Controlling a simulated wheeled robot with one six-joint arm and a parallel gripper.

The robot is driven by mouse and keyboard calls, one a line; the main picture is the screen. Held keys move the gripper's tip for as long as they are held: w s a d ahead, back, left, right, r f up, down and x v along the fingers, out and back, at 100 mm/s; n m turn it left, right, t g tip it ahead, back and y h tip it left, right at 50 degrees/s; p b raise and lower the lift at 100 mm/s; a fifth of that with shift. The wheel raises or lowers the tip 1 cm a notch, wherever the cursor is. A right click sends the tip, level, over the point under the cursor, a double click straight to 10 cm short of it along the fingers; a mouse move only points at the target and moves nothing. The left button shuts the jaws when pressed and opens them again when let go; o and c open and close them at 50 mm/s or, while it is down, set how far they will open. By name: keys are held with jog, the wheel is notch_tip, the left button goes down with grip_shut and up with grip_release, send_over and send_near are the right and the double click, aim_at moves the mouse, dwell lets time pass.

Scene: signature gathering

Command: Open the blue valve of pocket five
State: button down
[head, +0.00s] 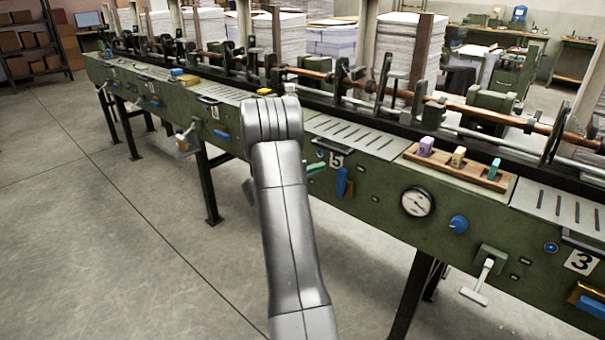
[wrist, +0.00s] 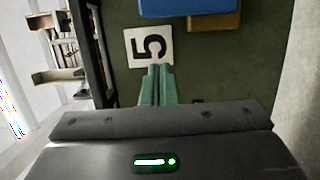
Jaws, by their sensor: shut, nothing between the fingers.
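The blue valve (head: 341,181) of pocket five is a blue lever hanging upright on the front of the green machine, below the number plate 5 (head: 336,160). A brass-coloured piece (head: 350,187) is beside it. In the wrist view the blue valve (wrist: 185,7) is at the top edge, partly cut off, with the brass piece (wrist: 215,20) behind it and the plate (wrist: 149,47) to its lower left. My gripper (wrist: 158,70) has green fingers, shut and empty, with the tips overlapping the plate's edge in the picture. In the head view the gripper (head: 322,167) is left of the valve, apart from it.
A wooden tray (head: 460,173) with small coloured blocks sits on the machine top to the right. A gauge (head: 416,202), a blue knob (head: 458,223) and a T-handle (head: 480,285) are on the machine's front. The floor (head: 130,250) at left is clear.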

aim_at(343, 181)
jog(key=shift+s+d, duration=0.6)
jog(key=shift+d, duration=0.2)
jog(key=shift+s+d, duration=0.6)
jog(key=shift+d, duration=0.2)
jog(key=shift+b, duration=0.3)
